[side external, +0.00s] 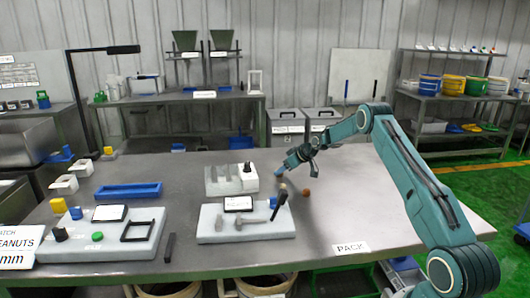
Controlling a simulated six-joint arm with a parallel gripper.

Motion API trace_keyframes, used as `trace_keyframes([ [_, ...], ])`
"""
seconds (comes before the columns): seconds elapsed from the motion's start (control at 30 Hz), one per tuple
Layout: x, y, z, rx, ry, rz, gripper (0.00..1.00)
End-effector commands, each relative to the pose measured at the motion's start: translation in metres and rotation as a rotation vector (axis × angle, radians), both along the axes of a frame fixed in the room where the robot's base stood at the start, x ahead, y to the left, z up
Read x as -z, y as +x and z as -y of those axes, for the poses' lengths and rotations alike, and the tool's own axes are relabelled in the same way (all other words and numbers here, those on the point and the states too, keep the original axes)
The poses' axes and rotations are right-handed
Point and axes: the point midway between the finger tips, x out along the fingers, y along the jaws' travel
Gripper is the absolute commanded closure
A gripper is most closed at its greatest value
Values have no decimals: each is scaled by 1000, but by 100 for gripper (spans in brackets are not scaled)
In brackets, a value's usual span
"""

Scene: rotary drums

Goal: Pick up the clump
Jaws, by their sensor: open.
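A small orange-brown lump (306,193), which looks like the clump, lies on the grey metal table right of the grey block board.
A light grey board (262,230) with a label stand and an upright dark-and-blue piece (280,200) stands close left of the lump. A grey slotted block (222,182) is behind it. A blue tray (128,191) lies further left. The table right of the lump is clear up to the PACK label (352,248).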

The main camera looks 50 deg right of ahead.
Motion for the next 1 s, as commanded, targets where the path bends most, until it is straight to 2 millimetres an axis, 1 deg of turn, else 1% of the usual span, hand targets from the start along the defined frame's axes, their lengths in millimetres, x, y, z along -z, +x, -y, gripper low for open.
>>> trace_keyframes([
  [0.03, 5, 4, -1, -1, 0, -1, 46],
  [0.2, 12, 11, -1, -1, 0, -1, 46],
  [0.77, 13, 13, -1, 0, 0, -1, 46],
  [0.87, 13, 13, -1, -1, -1, -1, 64],
  [0.9, 13, 13, -1, 0, 0, -1, 72],
  [0.97, 13, 13, -1, 0, 0, -1, 83],
  [1.0, 13, 13, -1, 0, 0, -1, 91],
])
